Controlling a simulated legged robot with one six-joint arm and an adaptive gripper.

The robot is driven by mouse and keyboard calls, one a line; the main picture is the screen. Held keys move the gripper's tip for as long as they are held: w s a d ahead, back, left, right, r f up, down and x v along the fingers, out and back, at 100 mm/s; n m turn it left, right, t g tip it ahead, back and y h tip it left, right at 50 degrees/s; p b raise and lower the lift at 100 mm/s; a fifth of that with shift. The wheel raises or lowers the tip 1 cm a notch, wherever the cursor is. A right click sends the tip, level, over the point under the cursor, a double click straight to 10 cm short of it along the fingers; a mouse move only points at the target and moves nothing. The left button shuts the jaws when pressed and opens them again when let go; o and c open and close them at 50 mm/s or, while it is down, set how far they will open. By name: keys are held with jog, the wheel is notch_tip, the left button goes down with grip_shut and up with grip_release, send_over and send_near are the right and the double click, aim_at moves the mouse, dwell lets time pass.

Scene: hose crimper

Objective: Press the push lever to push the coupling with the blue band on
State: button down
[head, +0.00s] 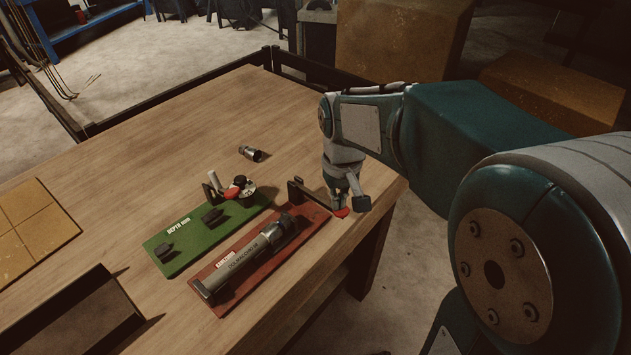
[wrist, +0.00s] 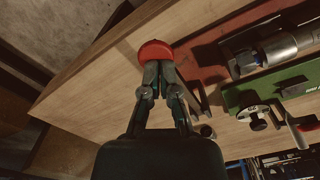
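The push lever is a dark bar (head: 309,194) at the right end of the red board (head: 222,307), with a red knob (head: 341,212) at its end. The knob also shows in the wrist view (wrist: 155,50). My gripper (wrist: 159,70) points down at the lever's knob end. Its fingertips are together, right at the knob; whether they touch it I cannot tell. A grey cylinder (head: 246,259) lies clamped along the red board, with a metal fitting at its right end.
A green board (head: 185,241) with dark blocks and a red-handled dial stands beside the red board. A loose metal fitting (head: 251,153) lies behind it. A dark tray (head: 75,320) and a tan tiled mat (head: 35,228) are at left. The table's right edge is close to my gripper.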

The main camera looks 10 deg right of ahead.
dwell(0.4)
notch_tip(320, 180, up, 13)
dwell(1.5)
dwell(0.4)
jog(key=s+f+t, duration=0.2)
jog(key=s+f, duration=0.1)
jog(key=s, duration=0.4)
jog(key=s+f+m+t, duration=0.1)
jog(key=s+f+t, duration=0.2)
jog(key=s, duration=0.4)
jog(key=shift+f+t, duration=0.2)
jog(key=shift+t, duration=0.1)
